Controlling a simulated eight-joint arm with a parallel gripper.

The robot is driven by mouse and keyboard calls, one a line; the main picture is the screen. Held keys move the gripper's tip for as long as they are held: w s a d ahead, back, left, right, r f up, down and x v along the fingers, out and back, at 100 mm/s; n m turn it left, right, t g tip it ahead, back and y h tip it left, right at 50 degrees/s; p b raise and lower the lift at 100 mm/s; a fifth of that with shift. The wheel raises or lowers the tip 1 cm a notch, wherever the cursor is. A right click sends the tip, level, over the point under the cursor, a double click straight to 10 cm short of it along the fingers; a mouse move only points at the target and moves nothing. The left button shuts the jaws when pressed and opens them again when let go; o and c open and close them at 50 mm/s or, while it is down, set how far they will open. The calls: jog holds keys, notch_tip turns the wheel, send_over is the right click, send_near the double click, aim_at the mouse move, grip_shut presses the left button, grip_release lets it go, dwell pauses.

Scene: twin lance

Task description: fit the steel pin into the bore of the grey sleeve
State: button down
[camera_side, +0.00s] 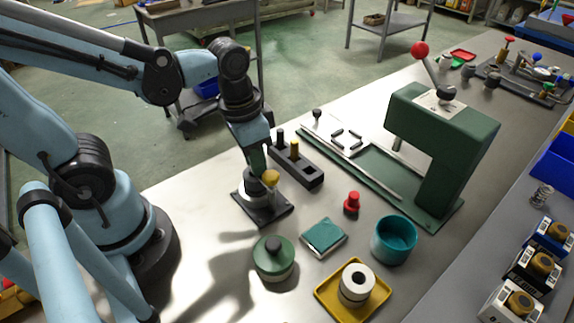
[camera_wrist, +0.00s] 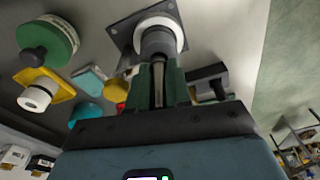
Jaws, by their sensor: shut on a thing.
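My gripper (camera_wrist: 157,88) has its green fingers shut on the steel pin (camera_wrist: 158,76), which shows as a thin bright shaft between them in the wrist view. The dark grey sleeve (camera_wrist: 157,43) stands in a white ring (camera_wrist: 172,22) on a dark square plate (camera_wrist: 122,33). The pin lies in line with the sleeve, and its far end meets the sleeve's near end in the picture. I cannot tell whether it is inside the bore. In the side view my gripper (camera_side: 258,168) points down, right over the sleeve; the pin is hidden there.
A yellow knob (camera_side: 271,177) is close beside the fingers. A dark block with pegs (camera_side: 300,171) stands just behind to the right.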

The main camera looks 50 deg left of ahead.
jog(key=c, duration=1.1)
grip_release()
jog(key=shift+f, duration=0.15)
jog(key=shift+o, duration=0.2)
jog(key=shift+d, duration=0.1)
notch_tip(320, 180, up, 13)
jog(key=s, duration=0.1)
jog(key=w+a+f+n+t, duration=0.2)
jog(key=w+a+f+t, duration=0.1)
jog(key=w+f+t, duration=0.1)
jog(key=shift+w+a+f+t, duration=0.15)
jog(key=shift+w+f+t, duration=0.25)
jog(key=shift+f+t, duration=0.75)
jog(key=shift+f+g, duration=0.2)
jog(key=shift+g, duration=0.05)
